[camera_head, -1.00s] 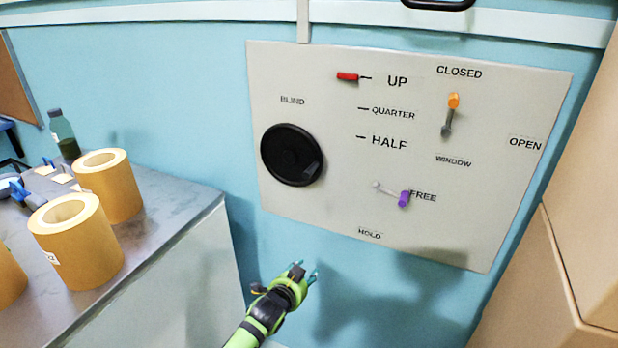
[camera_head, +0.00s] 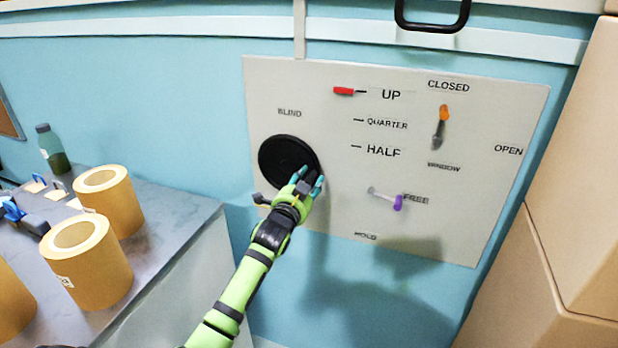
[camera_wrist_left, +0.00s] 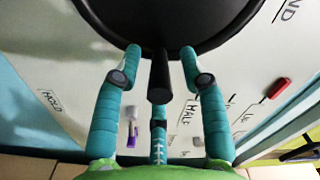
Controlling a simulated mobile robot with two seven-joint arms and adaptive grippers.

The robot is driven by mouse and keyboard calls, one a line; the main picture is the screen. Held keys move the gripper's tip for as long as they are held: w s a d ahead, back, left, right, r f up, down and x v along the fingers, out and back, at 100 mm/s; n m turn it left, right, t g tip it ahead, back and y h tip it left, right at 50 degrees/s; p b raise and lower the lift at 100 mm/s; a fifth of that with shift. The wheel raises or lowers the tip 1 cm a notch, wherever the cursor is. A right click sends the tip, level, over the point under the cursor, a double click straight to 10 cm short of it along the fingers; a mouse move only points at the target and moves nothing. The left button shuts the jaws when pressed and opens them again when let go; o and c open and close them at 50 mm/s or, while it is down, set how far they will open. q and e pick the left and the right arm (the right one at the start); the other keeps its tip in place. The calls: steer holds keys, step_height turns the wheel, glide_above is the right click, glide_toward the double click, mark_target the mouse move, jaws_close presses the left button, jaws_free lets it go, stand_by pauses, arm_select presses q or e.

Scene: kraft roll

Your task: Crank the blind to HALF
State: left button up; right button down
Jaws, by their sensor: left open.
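The black round blind crank (camera_head: 284,158) is on the grey wall panel under the word BLIND. Its dark handle (camera_wrist_left: 159,82) sticks out between my left gripper's fingers in the left wrist view. My left gripper (camera_head: 309,180) is open at the crank's lower right edge, its fingers around the handle and not closed on it. Whether they touch the crank's face cannot be told. The red pointer (camera_head: 344,91) is level with the UP mark, above QUARTER and HALF. The purple-tipped lever (camera_head: 397,202) points at FREE, with HOLD lower left. My right gripper is not in view.
The orange-tipped window lever (camera_head: 443,113) points up toward CLOSED. A dark bench (camera_head: 180,205) at left holds tan rolls (camera_head: 108,195) and a bottle (camera_head: 52,150). Cardboard boxes (camera_head: 575,170) stand at right. The wall below the panel is clear.

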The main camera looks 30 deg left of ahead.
arm_select(q)
steer(key=shift+w, duration=0.4)
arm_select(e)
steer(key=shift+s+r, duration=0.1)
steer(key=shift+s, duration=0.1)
arm_select(q)
steer(key=shift+c, duration=0.4)
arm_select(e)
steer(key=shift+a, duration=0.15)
arm_select(q)
steer(key=c, duration=0.7)
jaws_close()
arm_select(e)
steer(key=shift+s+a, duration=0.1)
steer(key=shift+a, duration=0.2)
arm_select(q)
steer(key=shift+f, duration=0.1)
